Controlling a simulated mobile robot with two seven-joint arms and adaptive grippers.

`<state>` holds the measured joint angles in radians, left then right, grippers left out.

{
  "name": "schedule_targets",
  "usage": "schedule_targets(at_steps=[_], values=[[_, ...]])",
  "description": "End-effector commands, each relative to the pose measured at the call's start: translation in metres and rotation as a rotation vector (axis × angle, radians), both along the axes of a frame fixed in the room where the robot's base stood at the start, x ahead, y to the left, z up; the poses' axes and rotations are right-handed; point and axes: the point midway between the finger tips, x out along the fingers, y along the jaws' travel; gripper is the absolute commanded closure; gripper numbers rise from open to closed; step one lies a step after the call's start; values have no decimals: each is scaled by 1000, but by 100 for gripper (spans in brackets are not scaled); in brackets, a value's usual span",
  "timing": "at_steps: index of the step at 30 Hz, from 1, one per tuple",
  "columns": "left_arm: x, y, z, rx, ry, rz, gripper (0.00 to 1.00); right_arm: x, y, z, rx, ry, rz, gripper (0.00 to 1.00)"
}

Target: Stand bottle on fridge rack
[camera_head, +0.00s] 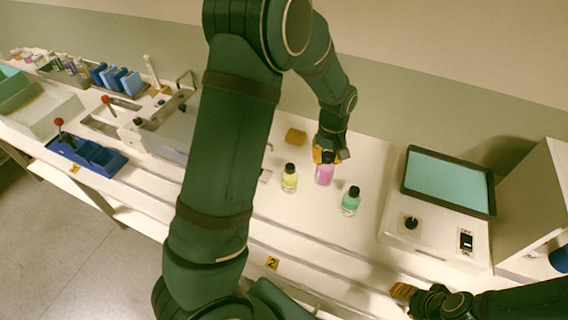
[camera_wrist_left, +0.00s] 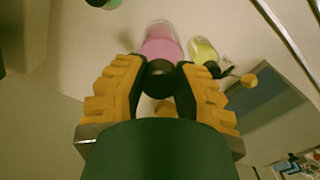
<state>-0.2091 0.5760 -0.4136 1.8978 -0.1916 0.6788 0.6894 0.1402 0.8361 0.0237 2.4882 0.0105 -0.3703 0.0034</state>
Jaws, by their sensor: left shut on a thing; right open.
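A pink bottle (camera_head: 324,175) with a black cap is at the middle of the white bench. My left gripper (camera_head: 329,155) is shut on it from above; the left wrist view shows the yellow fingers on either side of the black cap, with the pink body (camera_wrist_left: 161,42) beyond. I cannot tell whether its base touches the bench. A yellow bottle (camera_head: 289,180) stands to its left and a green bottle (camera_head: 350,203) to its right, both black-capped. My right gripper (camera_head: 405,291) is low at the bench's front edge, open and empty. I cannot make out a fridge rack.
An orange block (camera_head: 296,136) lies behind the bottles. A device with a teal-topped tray (camera_head: 449,181) and a knob stands right, beside a white box (camera_head: 537,205).

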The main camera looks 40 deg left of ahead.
Motion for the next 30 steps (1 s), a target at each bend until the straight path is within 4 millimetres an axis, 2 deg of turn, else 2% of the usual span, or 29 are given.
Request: schedule_targets(at_steps=[5,15,22,27,30], values=[[2,2,1,-1,0,21,100,0,0,1,0,0,-1,53],[1,3,-52,-1,3,24,100,0,0,-3,-1,1,-1,53],[2,2,-69,-1,2,22,100,0,0,-4,-1,1,-1,53],[2,2,-92,0,2,22,100,0,0,-6,-2,1,-1,53],[2,2,-98,-1,0,22,100,0,0,-6,-2,1,-1,53]])
